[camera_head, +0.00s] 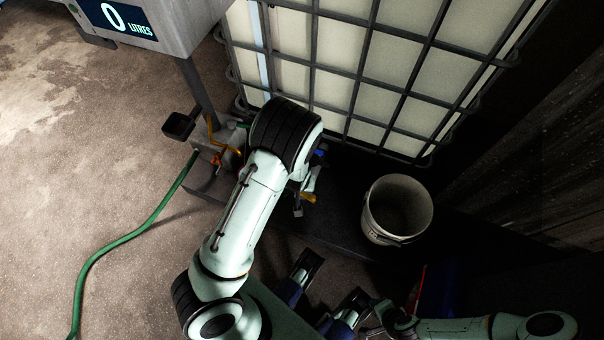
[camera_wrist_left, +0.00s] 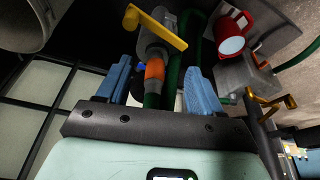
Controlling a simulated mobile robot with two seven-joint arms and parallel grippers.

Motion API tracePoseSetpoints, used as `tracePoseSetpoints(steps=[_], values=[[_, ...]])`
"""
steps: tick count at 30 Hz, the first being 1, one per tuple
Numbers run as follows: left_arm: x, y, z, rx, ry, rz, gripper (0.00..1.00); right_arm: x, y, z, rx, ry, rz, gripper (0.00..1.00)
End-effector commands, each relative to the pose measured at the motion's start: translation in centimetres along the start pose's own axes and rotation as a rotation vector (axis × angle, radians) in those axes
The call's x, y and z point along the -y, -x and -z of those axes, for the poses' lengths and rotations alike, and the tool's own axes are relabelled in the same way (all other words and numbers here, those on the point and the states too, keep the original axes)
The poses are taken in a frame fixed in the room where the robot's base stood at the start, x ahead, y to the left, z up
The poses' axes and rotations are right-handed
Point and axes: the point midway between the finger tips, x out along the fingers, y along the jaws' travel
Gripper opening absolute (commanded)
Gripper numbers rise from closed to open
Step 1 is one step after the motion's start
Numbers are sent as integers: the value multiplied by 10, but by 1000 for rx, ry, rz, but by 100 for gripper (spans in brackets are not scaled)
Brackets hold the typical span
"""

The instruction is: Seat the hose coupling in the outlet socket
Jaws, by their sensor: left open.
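In the left wrist view, a grey fitting (camera_wrist_left: 153,35) with a yellow lever (camera_wrist_left: 150,27) and an orange collar (camera_wrist_left: 154,69) stands between my left fingers. A green hose piece (camera_wrist_left: 152,98) runs from the collar. I take this to be the hose coupling. My left gripper (camera_wrist_left: 160,82) is open, blue fingers on either side, with gaps to the collar. In the head view my arm mostly hides the left gripper (camera_head: 313,172). A red round part with a pale face (camera_wrist_left: 232,40) is to the right; I cannot tell whether it is the outlet socket. My right gripper (camera_head: 378,316) is dim at the bottom.
A caged tank (camera_head: 345,68) stands at the back, and a white bucket (camera_head: 397,208) right of my left arm. A metal column with a "0 LITRES" display (camera_head: 120,18) is upper left. A green hose (camera_head: 118,243) crosses the floor, which is open at left.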

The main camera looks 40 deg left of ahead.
Motion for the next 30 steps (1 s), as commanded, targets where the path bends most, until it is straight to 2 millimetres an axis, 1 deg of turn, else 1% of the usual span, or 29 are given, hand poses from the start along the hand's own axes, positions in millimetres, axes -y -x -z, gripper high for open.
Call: tracePoseSetpoints(steps=[1, 2, 3, 5, 6, 9, 10, 12, 15, 25, 26, 28, 29, 30], values=[[6, -15, -33, 62, -16, -8, 66, 0, 0, 0, 0, 0, 0, 34], [6, -21, -52, 94, -29, -21, 66, 0, -1, 0, 0, 0, 0, 34], [4, -27, -77, 135, -45, -45, 66, 0, -1, 0, 0, 0, 0, 34], [-1, -33, -112, 190, -62, -88, 66, 0, -1, 0, 0, 0, 0, 34], [-5, -34, -133, 222, -70, -118, 66, 0, -1, 0, 0, 0, 0, 34], [-18, -31, -172, 277, -74, -195, 66, 0, -1, 0, -1, 0, 0, 34], [-22, -30, -180, 288, -74, -216, 66, 0, 0, 0, -1, 0, 0, 34], [-30, -25, -193, 304, -72, -255, 66, 0, 0, 0, -1, 0, 0, 34], [-37, -22, -202, 312, -69, -287, 66, 0, 0, 1, -1, 0, 0, 34], [-39, -18, -203, 314, -71, -294, 66, 0, 2, 0, -1, 0, 0, 34], [-39, -16, -203, 316, -72, -294, 66, 1, 4, 0, 0, 0, 0, 34], [-39, -4, -202, 324, -74, -295, 66, 4, 15, -3, 8, 1, 1, 34], [-38, 4, -202, 330, -75, -295, 66, 6, 22, -5, 14, 1, 1, 34], [-38, 16, -202, 340, -77, -295, 66, 9, 33, -9, 26, 2, 1, 34]])
